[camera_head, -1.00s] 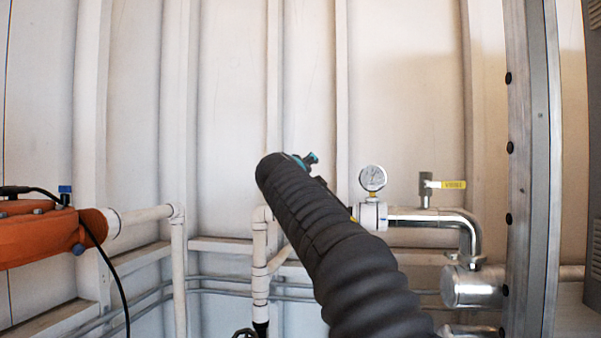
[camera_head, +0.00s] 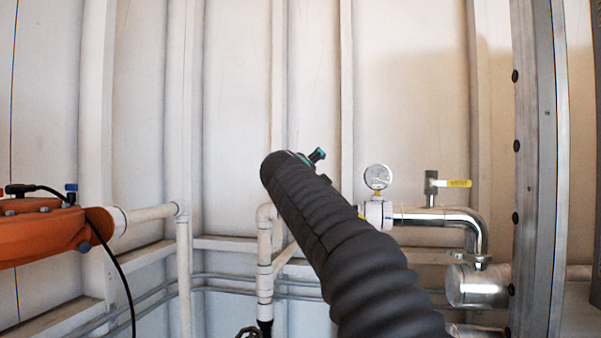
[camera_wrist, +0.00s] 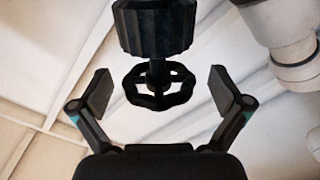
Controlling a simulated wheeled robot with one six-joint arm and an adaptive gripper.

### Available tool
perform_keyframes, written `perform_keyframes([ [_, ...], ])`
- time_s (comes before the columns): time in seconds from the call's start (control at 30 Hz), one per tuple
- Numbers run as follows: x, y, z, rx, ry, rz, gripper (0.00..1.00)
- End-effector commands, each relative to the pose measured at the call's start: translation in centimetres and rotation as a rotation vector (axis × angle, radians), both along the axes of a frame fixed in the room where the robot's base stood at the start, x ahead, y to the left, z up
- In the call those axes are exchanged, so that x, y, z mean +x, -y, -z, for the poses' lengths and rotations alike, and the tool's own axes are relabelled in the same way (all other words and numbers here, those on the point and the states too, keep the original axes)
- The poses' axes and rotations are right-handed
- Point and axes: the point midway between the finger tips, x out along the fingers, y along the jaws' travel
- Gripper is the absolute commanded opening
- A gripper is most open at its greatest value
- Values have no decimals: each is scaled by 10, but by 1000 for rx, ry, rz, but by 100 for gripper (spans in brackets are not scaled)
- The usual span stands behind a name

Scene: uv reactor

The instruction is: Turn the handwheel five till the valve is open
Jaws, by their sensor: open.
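A black handwheel (camera_wrist: 130,88) with a lobed rim shows in the middle of the wrist view. Its stem runs to a dark ribbed valve body (camera_wrist: 155,28) above it. My gripper (camera_wrist: 160,84) is open, with one finger pad on each side of the wheel and a visible gap on both sides. Nothing is held. In the head view a dark wheel rim (camera_head: 247,333) shows at the bottom edge, below a white pipe; I cannot tell if it is the same wheel.
A pressure gauge (camera_head: 378,177) and a yellow lever (camera_head: 459,184) sit on the piping at right. A metal post (camera_head: 535,170) stands further right. An orange unit (camera_head: 45,235) with a black cable is at left. A pale pipe (camera_wrist: 295,55) is close at right in the wrist view.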

Motion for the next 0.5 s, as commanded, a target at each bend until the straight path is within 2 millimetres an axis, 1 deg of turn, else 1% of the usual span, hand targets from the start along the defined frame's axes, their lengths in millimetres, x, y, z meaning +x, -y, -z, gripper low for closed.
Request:
perform_keyframes([
  [0.17, -25, -4, -1, -1, 1, -2, 100],
  [0.4, -70, -12, -2, 1, 1, -4, 100],
  [0.5, -86, -15, -1, 1, 2, -3, 100],
])
